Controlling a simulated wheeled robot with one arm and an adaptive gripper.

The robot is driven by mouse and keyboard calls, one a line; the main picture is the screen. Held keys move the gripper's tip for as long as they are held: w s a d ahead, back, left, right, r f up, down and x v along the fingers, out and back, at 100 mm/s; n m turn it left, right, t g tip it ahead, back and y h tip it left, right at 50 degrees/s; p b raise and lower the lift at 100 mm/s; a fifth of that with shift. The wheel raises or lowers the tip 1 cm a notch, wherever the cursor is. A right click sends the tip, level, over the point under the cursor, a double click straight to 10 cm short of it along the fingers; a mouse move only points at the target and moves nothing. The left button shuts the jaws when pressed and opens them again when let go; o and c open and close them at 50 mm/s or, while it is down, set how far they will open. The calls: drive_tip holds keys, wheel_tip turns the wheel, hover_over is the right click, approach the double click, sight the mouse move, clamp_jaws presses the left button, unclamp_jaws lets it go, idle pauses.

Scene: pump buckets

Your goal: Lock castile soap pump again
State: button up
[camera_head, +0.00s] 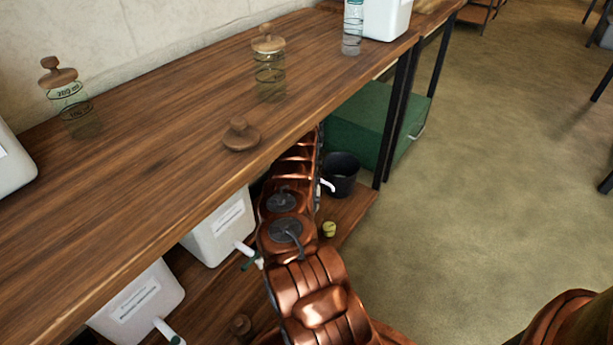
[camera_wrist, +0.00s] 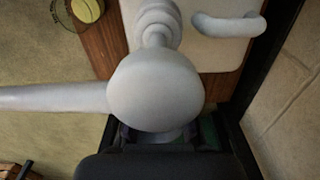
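In the wrist view a white pump with a large round head (camera_wrist: 155,88) fills the middle. Its long spout (camera_wrist: 50,98) points left, and its narrower collar lies behind the head on a white container (camera_wrist: 225,55). My gripper (camera_wrist: 163,135) is at the lower edge of the head, with dark finger parts on both sides. The head hides the fingertips, so I cannot tell whether they grip it. In the head view my gripper is hidden; a white spout (camera_head: 328,185) shows beside my arm under the upper shelf. I cannot read which pump is castile soap.
White labelled containers (camera_head: 222,226) stand under the wooden upper shelf (camera_head: 150,140). A black bucket (camera_head: 341,176), a green box (camera_head: 362,122) and a small yellow round thing (camera_head: 329,229) lie near my arm. Stoppered bottles stand above. The floor at right is open.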

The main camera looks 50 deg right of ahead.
drive_tip(key=o, duration=0.4)
drive_tip(key=shift+r, duration=0.1)
drive_tip(key=shift+r, duration=3.65)
